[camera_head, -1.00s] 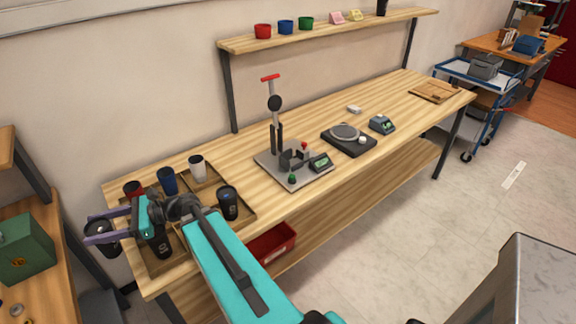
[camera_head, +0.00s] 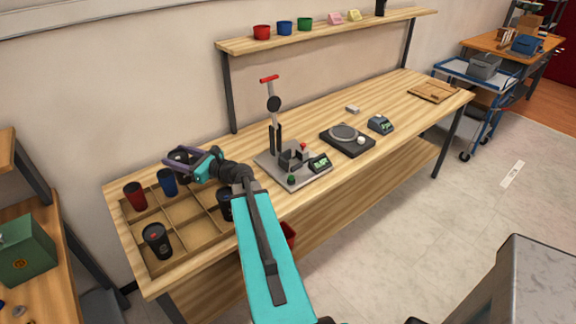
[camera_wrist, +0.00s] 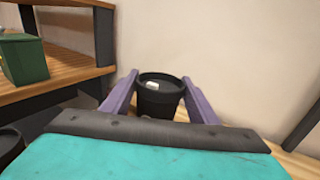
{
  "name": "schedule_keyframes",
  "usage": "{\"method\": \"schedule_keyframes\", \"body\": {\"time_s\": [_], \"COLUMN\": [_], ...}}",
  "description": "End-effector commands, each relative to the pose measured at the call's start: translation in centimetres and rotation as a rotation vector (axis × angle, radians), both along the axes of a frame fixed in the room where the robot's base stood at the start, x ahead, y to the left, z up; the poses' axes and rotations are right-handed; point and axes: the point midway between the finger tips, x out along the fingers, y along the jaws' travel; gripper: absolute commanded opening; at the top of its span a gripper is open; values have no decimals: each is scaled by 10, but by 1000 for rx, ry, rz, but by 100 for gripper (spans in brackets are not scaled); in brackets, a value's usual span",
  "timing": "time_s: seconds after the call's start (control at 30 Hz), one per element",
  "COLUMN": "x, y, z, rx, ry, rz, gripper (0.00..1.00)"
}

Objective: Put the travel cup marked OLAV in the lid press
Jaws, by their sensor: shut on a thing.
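My gripper (camera_head: 181,157) is shut on a black travel cup, held above the back of the wooden cup tray (camera_head: 188,238). In the wrist view the black cup (camera_wrist: 160,97) stands between the two purple fingers, with a small white patch inside its rim. No name is readable on it. The lid press (camera_head: 275,130), with a red handle on a tall column and a grey base, stands on the bench to the right of my gripper, apart from it.
The tray holds a red cup (camera_head: 135,196), a blue cup (camera_head: 168,182), a black cup (camera_head: 157,240) and a dark cup (camera_head: 225,208) partly behind my arm. A scale (camera_head: 347,140) stands right of the press.

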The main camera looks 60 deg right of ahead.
Motion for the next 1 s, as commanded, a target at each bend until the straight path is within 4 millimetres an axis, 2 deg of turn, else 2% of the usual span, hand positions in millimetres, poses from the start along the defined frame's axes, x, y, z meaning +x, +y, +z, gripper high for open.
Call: {"method": "schedule_keyframes", "body": {"time_s": [0.03, 0.1, 0.37, 0.6, 0.8, 0.9, 1.0], "x": [-5, -12, -51, -102, -154, -177, -195], "y": [-23, -52, -156, -245, -311, -337, -354], "z": [3, 4, 10, 13, 14, 14, 14], "rx": [-1, -1, 0, 0, -1, -1, 0], "ry": [-1, -1, -1, 0, 0, 0, 0], "rz": [-48, -113, -348, -559, -727, -797, -848], "gripper": [45, 45, 45, 45, 45, 45, 45]}}
